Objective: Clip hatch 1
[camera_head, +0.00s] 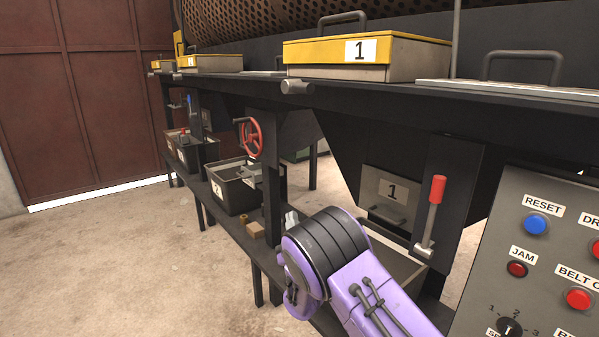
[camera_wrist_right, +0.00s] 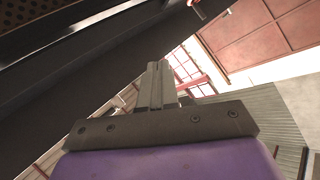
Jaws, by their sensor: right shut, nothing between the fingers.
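A shallow grey box with a yellow rim (camera_head: 400,55) and a white label "1" sits on the dark bench. A grey handle (camera_head: 343,18) shows above it, and a small grey cylinder (camera_head: 296,87) is at the bench edge below its left corner. A second plate marked "1" (camera_head: 378,190), with a handle, is on the chute below, beside a red-handled lever (camera_head: 435,205). My right arm's purple wrist is in front of the lower shelf; its fingers are hidden there. In the wrist view my right gripper (camera_wrist_right: 158,70) is shut and empty. My left gripper is not in view.
A control panel (camera_head: 530,270) with blue and red buttons stands at right. A grey lid with a handle (camera_head: 510,90) lies on the bench. A red handwheel (camera_head: 249,138) and black bins (camera_head: 232,190) are farther left. Open floor (camera_head: 110,240) lies left.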

